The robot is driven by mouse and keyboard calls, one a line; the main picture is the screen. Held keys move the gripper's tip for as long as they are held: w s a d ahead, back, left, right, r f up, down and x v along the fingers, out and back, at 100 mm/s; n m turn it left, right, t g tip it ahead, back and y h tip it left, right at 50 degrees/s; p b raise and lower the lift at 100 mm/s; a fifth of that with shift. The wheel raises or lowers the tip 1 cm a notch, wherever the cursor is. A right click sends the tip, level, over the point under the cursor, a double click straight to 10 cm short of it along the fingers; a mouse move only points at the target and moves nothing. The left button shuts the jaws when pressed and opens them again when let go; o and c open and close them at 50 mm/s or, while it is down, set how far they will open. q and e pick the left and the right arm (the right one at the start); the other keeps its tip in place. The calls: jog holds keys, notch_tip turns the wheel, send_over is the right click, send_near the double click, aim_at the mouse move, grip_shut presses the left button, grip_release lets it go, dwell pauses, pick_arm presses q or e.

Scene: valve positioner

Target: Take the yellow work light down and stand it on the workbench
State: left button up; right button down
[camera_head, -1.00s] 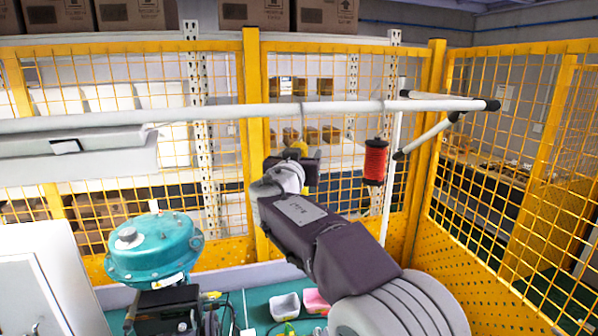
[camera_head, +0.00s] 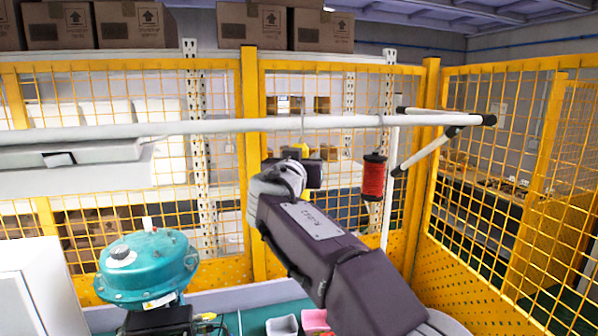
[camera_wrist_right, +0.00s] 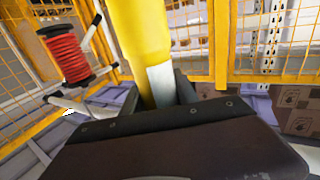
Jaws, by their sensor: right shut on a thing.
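The yellow work light (camera_head: 300,149) is mostly hidden by my right gripper in the head view. A thin hook rises from it to the white rail (camera_head: 230,125) and appears to hang over it. My right gripper (camera_head: 308,172) is shut on the light just below the rail. In the right wrist view the yellow body of the light (camera_wrist_right: 140,35) rises from between the jaws (camera_wrist_right: 160,95), with a pale part near the fingers. The green workbench (camera_head: 262,315) shows in part at the bottom of the head view. My left gripper is not in view.
A red spool (camera_head: 373,178) hangs from the rail right of the gripper. A teal valve actuator (camera_head: 147,265) stands at the lower left. A grey bin (camera_head: 282,325) and a pink bin (camera_head: 315,319) sit on the bench. Yellow mesh fencing (camera_head: 340,80) stands behind.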

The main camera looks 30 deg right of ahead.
jog(key=s+a+b, duration=0.3)
jog(key=s+b, duration=0.6)
jog(key=s, duration=0.6)
jog(key=shift+a+b, duration=0.3)
jog(key=shift+s, duration=0.2)
jog(key=shift+w+r, duration=0.1)
